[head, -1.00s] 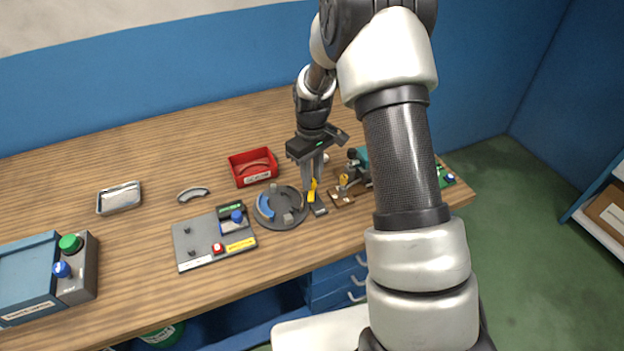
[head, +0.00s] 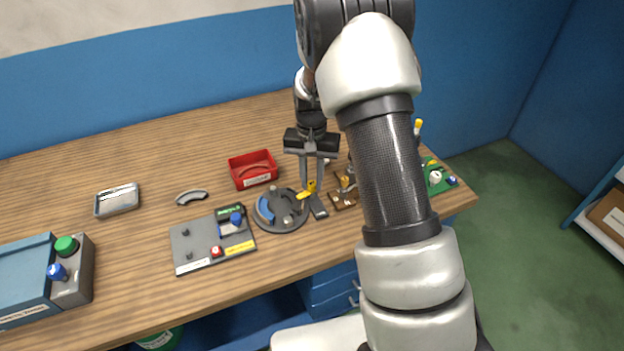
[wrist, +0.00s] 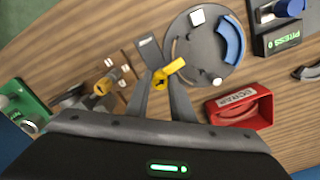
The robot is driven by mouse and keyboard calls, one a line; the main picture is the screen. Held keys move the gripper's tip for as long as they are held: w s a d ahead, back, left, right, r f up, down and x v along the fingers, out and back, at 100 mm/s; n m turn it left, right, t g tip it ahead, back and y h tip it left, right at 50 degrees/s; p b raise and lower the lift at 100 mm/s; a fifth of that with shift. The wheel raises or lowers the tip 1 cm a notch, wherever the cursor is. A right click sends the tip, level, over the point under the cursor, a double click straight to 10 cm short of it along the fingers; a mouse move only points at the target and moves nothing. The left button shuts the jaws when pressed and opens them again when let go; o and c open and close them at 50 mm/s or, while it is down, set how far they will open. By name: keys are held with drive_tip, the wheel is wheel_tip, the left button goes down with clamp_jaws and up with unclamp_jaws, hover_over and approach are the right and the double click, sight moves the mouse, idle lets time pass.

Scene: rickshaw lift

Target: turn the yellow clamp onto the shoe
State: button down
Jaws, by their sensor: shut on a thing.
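The yellow clamp (head: 306,191) sits at the right edge of a round grey plate (head: 291,224), beside a dark grey strip (head: 318,207). My gripper (head: 311,186) points down and is shut on the clamp; the wrist view shows its fingers (wrist: 161,80) on either side of the clamp's near end. The clamp's free arm (wrist: 175,67) reaches over the plate's rim. A blue curved shoe (head: 264,209) lies on the plate's opposite side; it also shows in the wrist view (wrist: 230,40). The clamp's arm is apart from this blue shoe.
A red bin (head: 253,181) holding a curved piece stands behind the plate. A grey curved piece (head: 192,197) and a metal tray (head: 117,201) lie left. A grey press panel (head: 190,262) is front left.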

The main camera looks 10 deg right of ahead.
sight(312, 183)
drive_tip(key=shift+m, duration=1.1)
drive_tip(key=c, duration=1.5)
unclamp_jaws()
drive_tip(key=shift+c, duration=0.2)
drive_tip(key=shift+r, duration=0.15)
wheel_tip(312, 183, up, 17)
drive_tip(key=shift+p, duration=0.45)
drive_tip(key=shift+r, duration=0.2)
